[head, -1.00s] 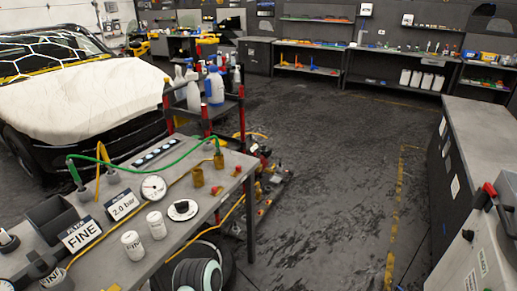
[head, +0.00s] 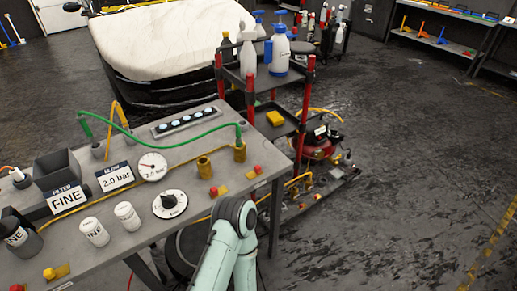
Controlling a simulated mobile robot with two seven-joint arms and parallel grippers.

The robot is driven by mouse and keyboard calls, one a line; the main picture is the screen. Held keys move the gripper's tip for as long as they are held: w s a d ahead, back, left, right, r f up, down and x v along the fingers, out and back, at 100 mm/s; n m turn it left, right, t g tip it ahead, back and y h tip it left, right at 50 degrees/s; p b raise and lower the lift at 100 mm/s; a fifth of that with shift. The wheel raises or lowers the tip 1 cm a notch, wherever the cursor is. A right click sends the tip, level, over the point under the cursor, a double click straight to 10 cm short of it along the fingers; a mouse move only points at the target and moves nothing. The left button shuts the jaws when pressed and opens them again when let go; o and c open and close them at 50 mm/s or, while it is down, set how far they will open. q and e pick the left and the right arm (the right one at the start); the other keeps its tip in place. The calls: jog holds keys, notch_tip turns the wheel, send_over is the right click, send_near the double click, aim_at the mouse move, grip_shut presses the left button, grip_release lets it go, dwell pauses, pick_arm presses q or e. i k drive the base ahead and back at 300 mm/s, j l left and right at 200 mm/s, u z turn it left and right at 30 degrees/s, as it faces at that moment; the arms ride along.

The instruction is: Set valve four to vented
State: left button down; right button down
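No part in view carries a readable "four", so I cannot tell which one is valve four. A round black-and-white dial with a knob (head: 170,204) sits near the front edge of the grey bench (head: 140,226). Small red knobs on yellow plates lie along the bench edge, one on the right (head: 257,169) and one left of it (head: 213,191). A yellow knob (head: 49,273) is at the front left. Their settings are too small to read. One of my pale green arms rises at the bottom middle, in front of the bench edge. Neither gripper shows.
A gauge (head: 152,166), a "2.0 bar" sign (head: 115,178), a "FINE" sign (head: 67,199) and two white canisters (head: 95,231) stand on the bench. A green hose (head: 175,146) arches over it. A bottle cart (head: 262,86) stands behind. The floor at right is clear.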

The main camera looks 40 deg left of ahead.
aim_at(257, 169)
jog(key=i+u, duration=0.25)
jog(key=u, duration=0.2)
jog(key=i+u, duration=0.25)
jog(key=u, duration=0.2)
jog(key=i+u, duration=0.2)
jog(key=u, duration=0.3)
jog(key=i+l+u, duration=0.2)
jog(key=u, duration=0.25)
